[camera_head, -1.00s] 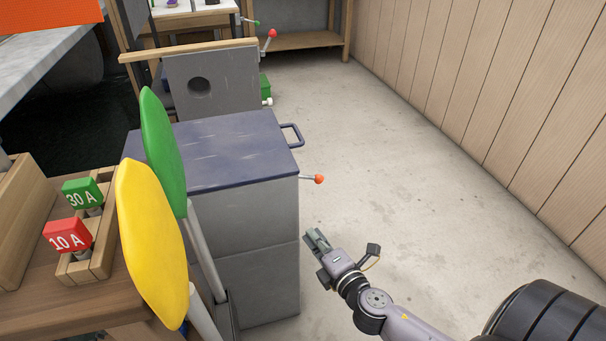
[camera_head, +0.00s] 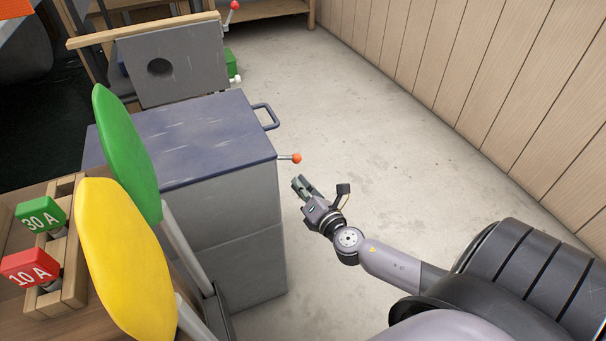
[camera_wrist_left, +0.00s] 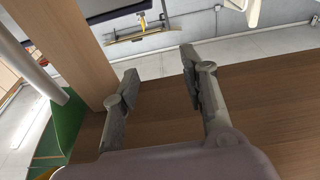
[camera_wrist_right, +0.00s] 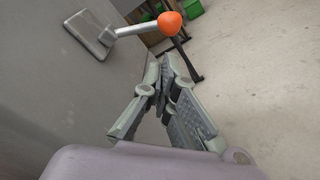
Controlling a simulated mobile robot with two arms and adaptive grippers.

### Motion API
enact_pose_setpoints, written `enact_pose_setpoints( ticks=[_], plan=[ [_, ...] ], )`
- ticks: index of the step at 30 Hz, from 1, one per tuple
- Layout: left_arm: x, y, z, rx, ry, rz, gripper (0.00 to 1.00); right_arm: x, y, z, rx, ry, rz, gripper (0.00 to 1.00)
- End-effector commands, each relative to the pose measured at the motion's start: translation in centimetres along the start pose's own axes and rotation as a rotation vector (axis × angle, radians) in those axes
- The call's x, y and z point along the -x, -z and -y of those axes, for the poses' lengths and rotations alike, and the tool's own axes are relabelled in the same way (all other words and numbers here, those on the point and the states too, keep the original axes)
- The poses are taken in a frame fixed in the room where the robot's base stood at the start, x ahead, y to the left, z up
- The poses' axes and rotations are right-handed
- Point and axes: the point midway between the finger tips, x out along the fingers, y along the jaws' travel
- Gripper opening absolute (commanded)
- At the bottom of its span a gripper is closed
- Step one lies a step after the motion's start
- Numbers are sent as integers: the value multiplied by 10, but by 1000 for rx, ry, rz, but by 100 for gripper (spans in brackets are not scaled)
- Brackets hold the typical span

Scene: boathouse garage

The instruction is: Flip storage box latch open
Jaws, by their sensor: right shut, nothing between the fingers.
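The grey storage box (camera_head: 235,215) with a dark blue lid (camera_head: 190,140) stands left of centre in the head view. Its latch lever (camera_head: 296,158), a short metal rod with an orange ball, sticks out from its right side. In the right wrist view the orange ball (camera_wrist_right: 170,23) is just beyond the fingertips, and the rod meets a metal plate (camera_wrist_right: 90,34) on the box side. My right gripper (camera_head: 299,184) is shut and empty, just below the lever and apart from it. My left gripper (camera_wrist_left: 158,72) is open and empty in the left wrist view; it is outside the head view.
Green (camera_head: 125,150) and yellow (camera_head: 125,255) paddles stand in front of the box at left. A wooden rack with 30 A (camera_head: 40,215) and 10 A (camera_head: 30,268) blocks is beside them. A grey panel with a hole (camera_head: 175,65) stands behind. The floor at right is clear up to the wooden wall.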

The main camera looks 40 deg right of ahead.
Motion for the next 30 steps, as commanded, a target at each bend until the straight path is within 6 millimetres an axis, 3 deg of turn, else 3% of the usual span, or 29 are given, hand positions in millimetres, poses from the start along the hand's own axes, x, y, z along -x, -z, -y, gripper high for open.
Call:
enact_pose_setpoints(
  ticks=[6, 12, 30],
  plan=[
    [-1, 14, -2, 4, -6, -83, 40, -38, 0, 0, 0, -1, 1, 0],
    [0, 26, -4, 5, -9, -146, 40, -56, 1, 0, 0, 0, -1, 0],
    [0, 27, -4, 5, -9, -146, 40, -61, -3, 2, 13, 3, -1, 0]
  ],
)
